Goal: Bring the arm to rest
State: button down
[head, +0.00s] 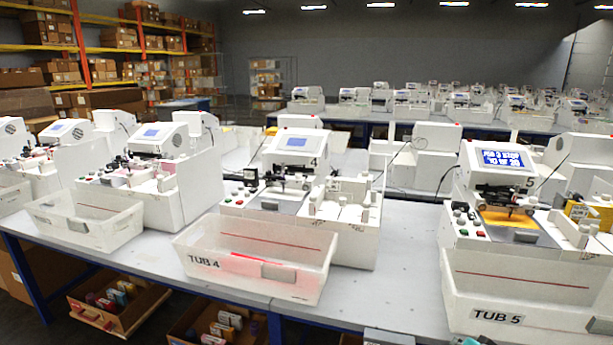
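My gripper and arm do not show clearly in the head view, so their pose cannot be seen. A white plotter marked 4 (297,165) stands on the long grey table, with a translucent bin labelled TUB 4 (215,262) in front of it. A plotter marked 5 (500,185) stands at the right, its blue screen lit and an orange sheet (508,219) on its bed. A bin labelled TUB 5 (550,322) sits in front of it.
Another plotter (160,170) and bin (85,221) stand at the left of the table (395,283). Cardboard boxes with coloured bottles (118,295) lie below the table. Bare tabletop shows between the two labelled tubs. Shelves (95,50) and more plotters stand behind.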

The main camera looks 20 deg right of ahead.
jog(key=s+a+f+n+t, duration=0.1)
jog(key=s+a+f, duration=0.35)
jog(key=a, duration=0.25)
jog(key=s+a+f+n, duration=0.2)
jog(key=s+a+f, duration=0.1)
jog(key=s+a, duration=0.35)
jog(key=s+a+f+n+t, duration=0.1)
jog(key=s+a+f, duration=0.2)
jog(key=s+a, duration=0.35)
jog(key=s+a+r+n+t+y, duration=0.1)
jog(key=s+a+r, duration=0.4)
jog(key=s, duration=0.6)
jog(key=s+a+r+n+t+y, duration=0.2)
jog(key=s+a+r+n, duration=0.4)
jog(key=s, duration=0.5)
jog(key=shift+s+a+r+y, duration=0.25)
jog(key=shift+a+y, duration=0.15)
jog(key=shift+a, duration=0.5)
